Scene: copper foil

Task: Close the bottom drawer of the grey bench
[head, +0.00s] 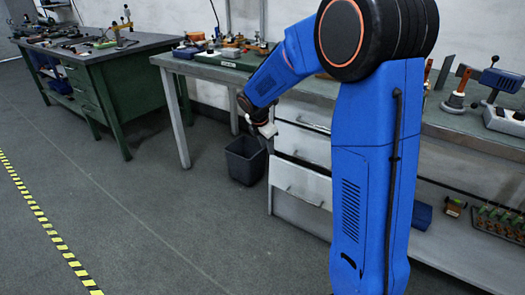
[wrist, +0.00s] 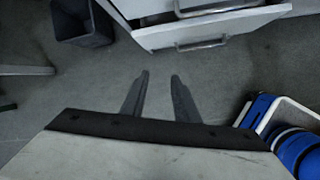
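The grey bench (head: 232,72) has a stack of pale drawers at its middle, partly hidden by my arm. The bottom drawer (head: 300,183) stands pulled out, its front ahead of the drawers above. In the wrist view its pale front (wrist: 240,28) is at the top, with a metal bar handle (wrist: 203,44). Another handle shows above it (wrist: 215,9). My gripper (head: 268,131) is in front of the drawer stack, near the upper drawers' left side. In the wrist view its two fingers (wrist: 160,75) are apart with nothing between them, clear of the drawer front.
A black bin (head: 245,160) stands on the floor left of the drawers; the wrist view also shows it (wrist: 82,22). A green workbench (head: 125,85) is at the back left. Open floor (head: 150,220) lies in front, with a yellow-black tape line (head: 45,222).

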